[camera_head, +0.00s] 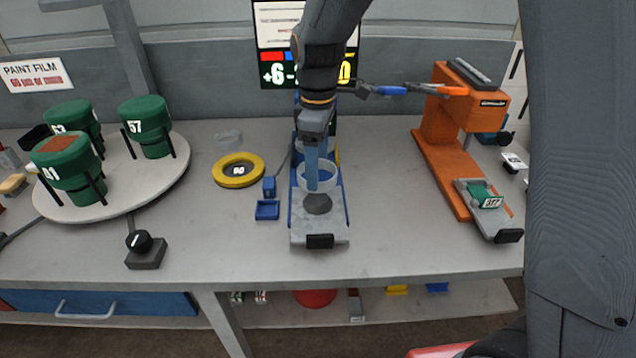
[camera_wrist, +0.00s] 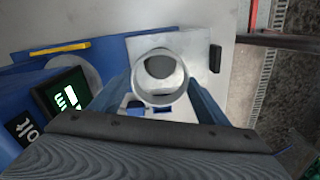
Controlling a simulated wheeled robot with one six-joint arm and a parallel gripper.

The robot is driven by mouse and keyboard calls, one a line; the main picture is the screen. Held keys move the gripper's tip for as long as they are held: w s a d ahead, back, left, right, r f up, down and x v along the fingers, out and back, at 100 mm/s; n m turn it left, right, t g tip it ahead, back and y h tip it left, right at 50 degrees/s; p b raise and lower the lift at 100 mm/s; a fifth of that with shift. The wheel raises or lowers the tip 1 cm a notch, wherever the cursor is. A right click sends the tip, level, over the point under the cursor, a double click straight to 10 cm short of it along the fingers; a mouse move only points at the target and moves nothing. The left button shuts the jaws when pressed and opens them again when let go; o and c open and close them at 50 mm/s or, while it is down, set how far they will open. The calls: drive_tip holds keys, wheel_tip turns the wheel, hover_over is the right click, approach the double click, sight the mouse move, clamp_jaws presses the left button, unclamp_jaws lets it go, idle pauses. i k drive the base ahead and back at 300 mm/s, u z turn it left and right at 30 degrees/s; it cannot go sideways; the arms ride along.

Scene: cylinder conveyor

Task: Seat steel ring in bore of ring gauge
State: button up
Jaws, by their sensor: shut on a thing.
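The steel ring (camera_head: 317,187) is a pale, short, open cylinder. My gripper (camera_head: 318,180) is shut on it from two sides. The ring gauge (camera_head: 335,233) is a blue stand with a grey metal plate at its front. A dark round patch, which looks like its bore, shows on the plate just below the ring in the head view. The ring looks raised above the plate. In the wrist view the ring (camera_wrist: 140,72) sits between both fingertips, and a dark shape shows through it over the plate (camera_wrist: 197,48). I cannot tell the exact height or alignment.
A yellow ring (camera_head: 221,172) lies left of the gauge, near a small blue tray (camera_head: 267,210). A round table (camera_head: 125,187) holds green canisters. An orange stand (camera_head: 440,165) is at the right. Bench space between the gauge and orange stand is clear.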

sight(237, 170)
drive_tip(key=k, duration=1)
